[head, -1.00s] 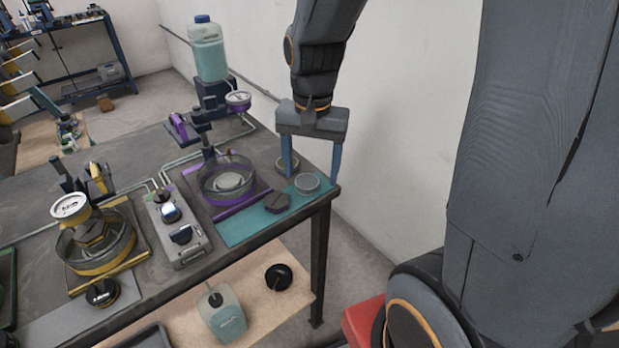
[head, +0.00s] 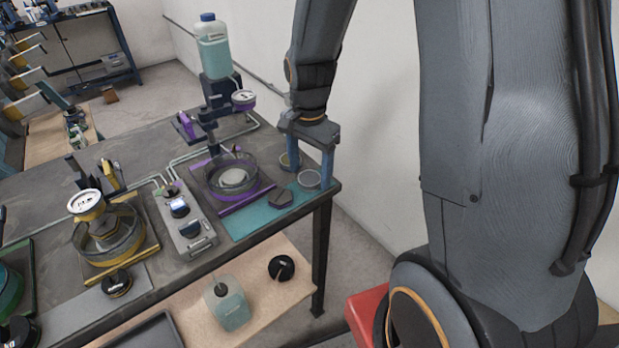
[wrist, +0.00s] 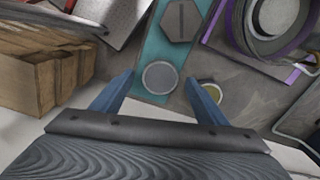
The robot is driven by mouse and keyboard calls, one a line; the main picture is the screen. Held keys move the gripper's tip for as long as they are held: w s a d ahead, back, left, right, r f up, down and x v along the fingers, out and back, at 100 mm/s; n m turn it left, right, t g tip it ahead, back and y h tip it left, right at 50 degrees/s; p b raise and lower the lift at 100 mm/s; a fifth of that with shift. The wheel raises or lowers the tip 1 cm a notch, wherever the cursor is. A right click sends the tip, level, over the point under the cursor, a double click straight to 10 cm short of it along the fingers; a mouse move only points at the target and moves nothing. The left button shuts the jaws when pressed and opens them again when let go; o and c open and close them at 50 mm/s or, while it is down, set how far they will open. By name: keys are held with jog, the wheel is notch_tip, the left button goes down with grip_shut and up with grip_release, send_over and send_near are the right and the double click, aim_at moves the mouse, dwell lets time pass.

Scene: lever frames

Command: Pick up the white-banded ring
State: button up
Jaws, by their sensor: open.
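A round grey piece with a pale rim (head: 309,179), which looks like the white-banded ring, lies on the teal mat near the table's right corner. In the wrist view this ring (wrist: 160,77) appears between the fingertips, with mat showing around it. My gripper (head: 304,172) is open, empty and pointing down over the mat's far end. It also shows in the wrist view (wrist: 160,79). A second round piece, olive with a pale rim (wrist: 212,91), lies beside the right finger in the wrist view, partly hidden by it. Finger height above the mat is hard to tell.
A dark hexagonal piece (head: 280,198) lies on the teal mat (head: 247,220) near the ring. A purple-framed glass dish (head: 232,180) stands left of it. The table edge is close on the right. A wall rises behind.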

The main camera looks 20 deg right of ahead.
jog(key=shift+f, duration=0.6)
jog(key=shift+c, duration=0.4)
jog(key=c, duration=1.2)
jog(key=shift+r, duration=0.15)
